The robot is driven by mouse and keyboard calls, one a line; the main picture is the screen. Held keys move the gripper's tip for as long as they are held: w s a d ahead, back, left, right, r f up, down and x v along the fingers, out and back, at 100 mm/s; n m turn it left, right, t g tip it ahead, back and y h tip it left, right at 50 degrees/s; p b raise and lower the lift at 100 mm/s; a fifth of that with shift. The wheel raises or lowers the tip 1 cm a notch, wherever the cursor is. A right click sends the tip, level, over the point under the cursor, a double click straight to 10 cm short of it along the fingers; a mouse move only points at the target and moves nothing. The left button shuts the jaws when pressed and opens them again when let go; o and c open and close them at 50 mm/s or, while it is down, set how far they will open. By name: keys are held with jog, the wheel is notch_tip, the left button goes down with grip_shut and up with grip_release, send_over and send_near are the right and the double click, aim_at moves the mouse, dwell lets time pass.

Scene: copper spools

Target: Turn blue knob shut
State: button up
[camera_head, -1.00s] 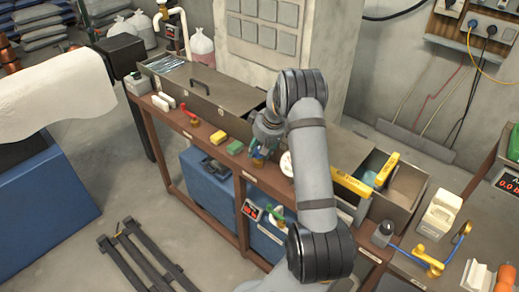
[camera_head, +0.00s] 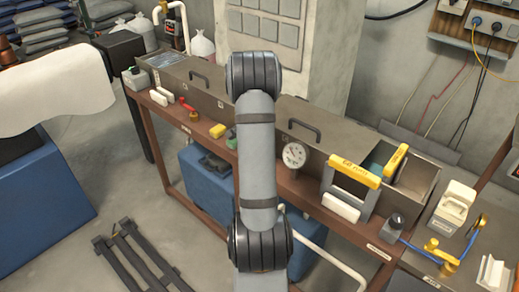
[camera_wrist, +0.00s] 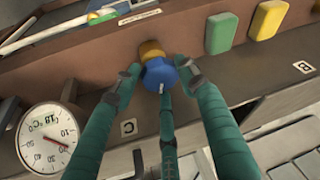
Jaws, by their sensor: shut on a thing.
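The blue knob (camera_wrist: 160,76) sits on a brass-coloured valve body (camera_wrist: 151,49) at the bench front in the wrist view. A small white line shows on the knob's face. My gripper (camera_wrist: 160,68) has green fingers closed around the knob, one on each side and one below it. In the head view my own arm hides both the knob and the gripper.
A round dial gauge (camera_wrist: 47,138) stands left of the knob in the wrist view, and in the head view (camera_head: 295,155). Green (camera_wrist: 221,33) and yellow (camera_wrist: 267,19) blocks stand to the right. A red-handled valve (camera_head: 191,104) is farther along the bench.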

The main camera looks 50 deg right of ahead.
jog(key=m+b, duration=0.1)
jog(key=m, duration=0.1)
jog(key=m+g+b, duration=0.1)
jog(key=b, duration=0.1)
jog(key=shift+w+d+m+h, duration=0.1)
jog(key=shift+w+m+h, duration=0.2)
jog(key=shift+w+m, duration=0.1)
jog(key=m, duration=0.1)
jog(key=m+g+b, duration=0.1)
jog(key=m, duration=0.1)
jog(key=shift+r+m+g, duration=0.2)
jog(key=shift+m+g, duration=0.1)
jog(key=m+g+p, duration=0.1)
jog(key=m, duration=0.1)
jog(key=m+p, duration=0.1)
jog(key=m, duration=0.1)
jog(key=shift+d+r+g+y+p, duration=0.1)
jog(key=shift+r+g+y+p, duration=0.1)
jog(key=shift+g+y+p, duration=0.2)
jog(key=m+p, duration=0.3)
jog(key=shift+d+f+g+y, duration=0.15)
jog(key=shift+g+y, duration=0.25)
jog(key=shift+m, duration=0.4)
jog(key=o, duration=1)
jog(key=shift+s+f, duration=0.1)
jog(key=shift+o, duration=0.7)
